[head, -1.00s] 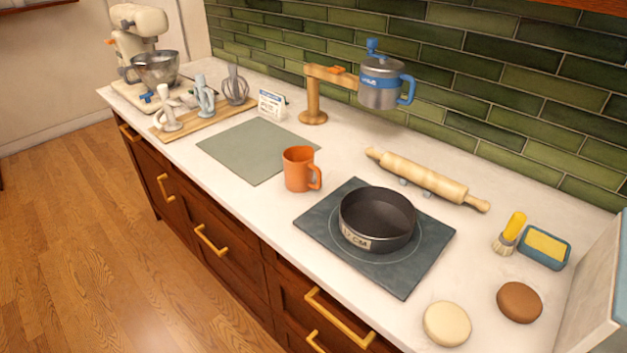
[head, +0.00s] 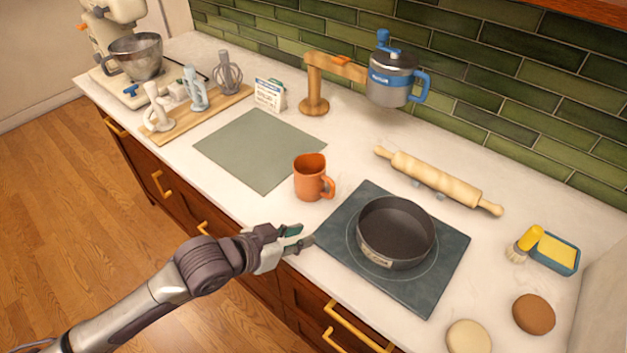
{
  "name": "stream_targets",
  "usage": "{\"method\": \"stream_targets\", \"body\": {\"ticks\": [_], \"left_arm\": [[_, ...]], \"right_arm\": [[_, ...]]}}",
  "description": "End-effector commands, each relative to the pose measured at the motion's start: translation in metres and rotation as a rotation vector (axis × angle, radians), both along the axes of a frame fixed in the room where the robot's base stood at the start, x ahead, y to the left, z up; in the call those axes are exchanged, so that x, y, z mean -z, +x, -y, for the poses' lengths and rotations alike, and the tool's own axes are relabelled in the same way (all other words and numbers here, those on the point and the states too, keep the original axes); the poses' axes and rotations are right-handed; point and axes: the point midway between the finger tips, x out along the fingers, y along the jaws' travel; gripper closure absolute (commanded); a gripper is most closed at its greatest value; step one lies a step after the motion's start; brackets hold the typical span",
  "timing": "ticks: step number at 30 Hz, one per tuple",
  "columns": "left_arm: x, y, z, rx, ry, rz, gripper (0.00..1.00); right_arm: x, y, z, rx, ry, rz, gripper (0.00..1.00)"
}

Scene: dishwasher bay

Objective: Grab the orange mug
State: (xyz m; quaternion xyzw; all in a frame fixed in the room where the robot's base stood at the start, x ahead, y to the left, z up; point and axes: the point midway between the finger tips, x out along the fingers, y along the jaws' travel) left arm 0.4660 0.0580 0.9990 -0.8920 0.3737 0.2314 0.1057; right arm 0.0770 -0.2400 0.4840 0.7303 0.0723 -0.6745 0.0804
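The orange mug (head: 310,178) stands upright on the white counter, between the grey-green mat and the dark square plate. Its handle points to the right. My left gripper (head: 303,238) comes in from the lower left and hangs near the counter's front edge, below the mug in the picture and apart from it. Its two fingers are spread with a gap between them and nothing in it. My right gripper is not in view.
A dark pan (head: 396,232) sits on the square plate (head: 345,240) right of the mug. A grey-green mat (head: 260,150) lies bare to the left. A wooden stand (head: 314,90) with a blue-banded pot (head: 391,80) and a rolling pin (head: 435,180) are behind.

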Motion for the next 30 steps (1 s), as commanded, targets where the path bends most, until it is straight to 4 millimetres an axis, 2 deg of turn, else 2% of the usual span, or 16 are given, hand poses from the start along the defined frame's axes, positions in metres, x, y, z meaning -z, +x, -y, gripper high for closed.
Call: {"method": "stream_targets", "body": {"ticks": [1,6,11,22,30], "left_arm": [[-0.005,0.011,-0.004,0.014,-0.003,0.024,0.74],[-0.02,0.038,-0.019,0.041,-0.047,0.071,0.74],[-0.028,0.055,-0.029,0.042,-0.077,0.089,0.74],[-0.005,0.097,0.015,0.041,-0.084,0.091,0.74],[0.004,0.111,0.028,0.041,-0.081,0.091,0.74]], "right_arm": [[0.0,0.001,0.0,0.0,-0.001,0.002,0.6],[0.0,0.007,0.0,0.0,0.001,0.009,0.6],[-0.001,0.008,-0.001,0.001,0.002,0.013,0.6],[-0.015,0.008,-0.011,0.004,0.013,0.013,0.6],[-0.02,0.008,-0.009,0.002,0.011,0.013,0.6]]}}
